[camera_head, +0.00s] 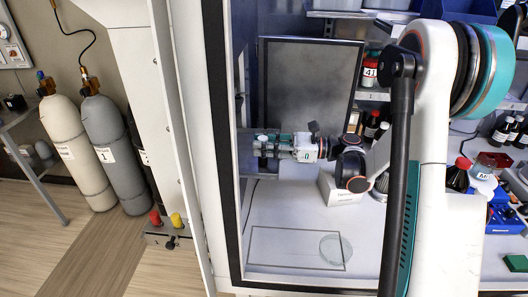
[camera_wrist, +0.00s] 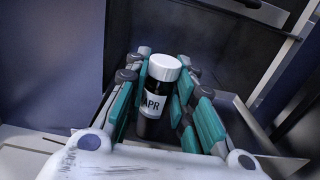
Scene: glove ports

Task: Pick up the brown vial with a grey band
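A dark vial (camera_wrist: 152,103) with a white cap and a pale label reading "APR" stands between my gripper's fingers in the wrist view. My gripper (camera_wrist: 162,82) has its teal-padded fingers close against both sides of the vial. Its lower part is partly hidden, and I cannot clearly make out its brown colour or a grey band. In the head view my gripper (camera_head: 272,146) points left inside the cabinet, above the floor, with the small white cap (camera_head: 262,139) at its fingertips.
A grey panel (camera_head: 308,80) stands behind my gripper. Dark bottles (camera_head: 372,127) and a white box (camera_head: 338,188) are to its right. A glass dish (camera_head: 335,249) lies on the cabinet floor, which is otherwise largely clear. The cabinet's frame (camera_head: 222,170) edges the left.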

